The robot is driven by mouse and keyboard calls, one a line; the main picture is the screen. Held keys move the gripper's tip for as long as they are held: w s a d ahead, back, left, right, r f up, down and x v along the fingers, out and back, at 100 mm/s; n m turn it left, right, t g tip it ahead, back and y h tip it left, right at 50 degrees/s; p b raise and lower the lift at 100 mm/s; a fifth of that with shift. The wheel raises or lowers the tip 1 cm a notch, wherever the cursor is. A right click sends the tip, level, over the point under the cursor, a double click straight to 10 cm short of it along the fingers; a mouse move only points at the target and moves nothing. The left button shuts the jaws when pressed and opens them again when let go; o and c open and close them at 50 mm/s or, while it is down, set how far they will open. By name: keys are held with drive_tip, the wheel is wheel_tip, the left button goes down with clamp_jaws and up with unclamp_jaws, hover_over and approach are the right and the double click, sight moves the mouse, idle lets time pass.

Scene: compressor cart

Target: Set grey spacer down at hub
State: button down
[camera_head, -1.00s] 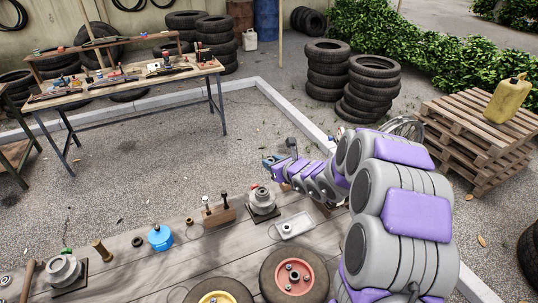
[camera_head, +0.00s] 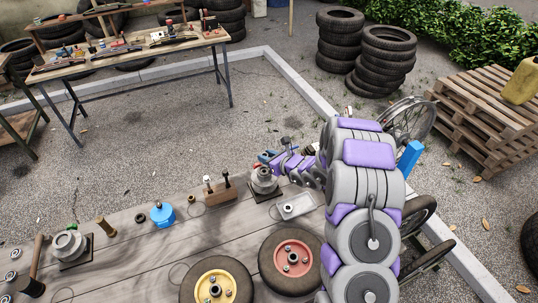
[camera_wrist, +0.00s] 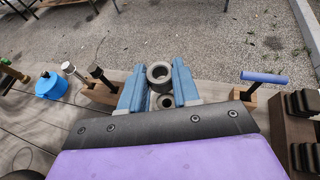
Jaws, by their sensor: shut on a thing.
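The grey spacer (camera_wrist: 158,73) is a thick ring held between the two blue fingers of my gripper (camera_wrist: 160,82) in the wrist view. A smaller grey ring (camera_wrist: 165,101) shows just below it; I cannot tell whether the two touch. In the head view my gripper (camera_head: 268,157) is at the right-hand hub (camera_head: 264,182), a stepped grey piece on a dark square plate. It is close above or just behind the hub's top; the spacer is not clearly visible there. Another grey hub (camera_head: 68,246) stands at the left of the cart's wooden top.
A wooden block (camera_head: 222,194) with upright tools stands left of the right-hand hub, and a pale tray (camera_head: 297,208) lies right of it. A blue container (camera_head: 162,216) and two wheels, yellow-rimmed (camera_head: 215,289) and red-rimmed (camera_head: 292,261), share the cart.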

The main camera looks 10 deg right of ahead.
sight(267, 173)
drive_tip(key=shift+a, duration=0.5)
drive_tip(key=f+b, duration=0.1)
drive_tip(key=d+f+b, duration=0.1)
drive_tip(key=f, duration=0.1)
drive_tip(key=shift+f, duration=0.3)
drive_tip(key=shift+f+b, duration=0.3)
drive_tip(key=shift+a+f+b, duration=0.3)
drive_tip(key=shift+a+f, duration=0.05)
drive_tip(key=shift+f, duration=0.2)
drive_tip(key=shift+d, duration=0.3)
drive_tip(key=shift+a+n, duration=0.3)
drive_tip(key=shift+d+y+p, duration=0.25)
drive_tip(key=shift+y+p, duration=0.05)
drive_tip(key=shift+r+n+g+p, duration=0.1)
drive_tip(key=shift+n+g+p, duration=0.2)
drive_tip(key=shift+p, duration=0.45)
